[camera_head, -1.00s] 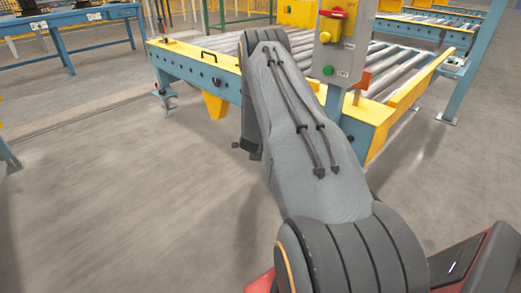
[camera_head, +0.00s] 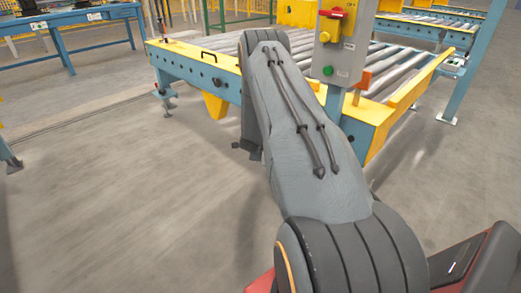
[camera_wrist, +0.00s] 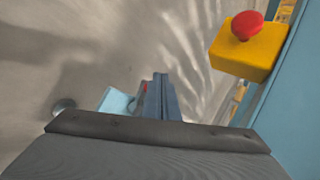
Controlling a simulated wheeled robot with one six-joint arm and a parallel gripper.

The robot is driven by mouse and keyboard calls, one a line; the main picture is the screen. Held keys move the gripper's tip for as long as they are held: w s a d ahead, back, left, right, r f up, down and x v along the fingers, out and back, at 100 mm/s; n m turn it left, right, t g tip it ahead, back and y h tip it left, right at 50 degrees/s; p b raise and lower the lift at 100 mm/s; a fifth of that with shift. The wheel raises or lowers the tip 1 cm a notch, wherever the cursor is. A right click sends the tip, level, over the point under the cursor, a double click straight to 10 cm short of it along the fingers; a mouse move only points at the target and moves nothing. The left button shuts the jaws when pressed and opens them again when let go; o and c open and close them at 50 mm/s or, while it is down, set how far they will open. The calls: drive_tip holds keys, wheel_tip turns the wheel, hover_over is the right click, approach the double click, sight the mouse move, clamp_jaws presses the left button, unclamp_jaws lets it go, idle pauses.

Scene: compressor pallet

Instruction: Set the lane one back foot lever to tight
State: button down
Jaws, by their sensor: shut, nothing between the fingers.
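My gripper (camera_wrist: 160,78) shows in the wrist view as two narrow blue-grey fingers side by side, shut and empty. A small red piece (camera_wrist: 145,87) shows at the left edge of the fingers; I cannot tell whether it is the lever or whether they touch. A light blue part (camera_wrist: 115,102) sits just left of the fingers, and a round grey disc (camera_wrist: 63,107) lies on the floor further left. In the head view my arm hides the gripper, and no foot lever can be made out clearly.
A blue and yellow roller conveyor (camera_head: 205,75) stands ahead, with a grey control box (camera_head: 342,45) at its near corner. In the wrist view a yellow box with a red button (camera_wrist: 246,26) is close at upper right. Open floor (camera_head: 90,210) lies left.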

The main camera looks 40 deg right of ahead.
drive_tip(key=s+a+r+p, duration=0.2)
drive_tip(key=a+r+p, duration=0.3)
drive_tip(key=a, duration=0.6)
drive_tip(key=shift+s+r, duration=0.35)
drive_tip(key=shift+r, duration=0.4)
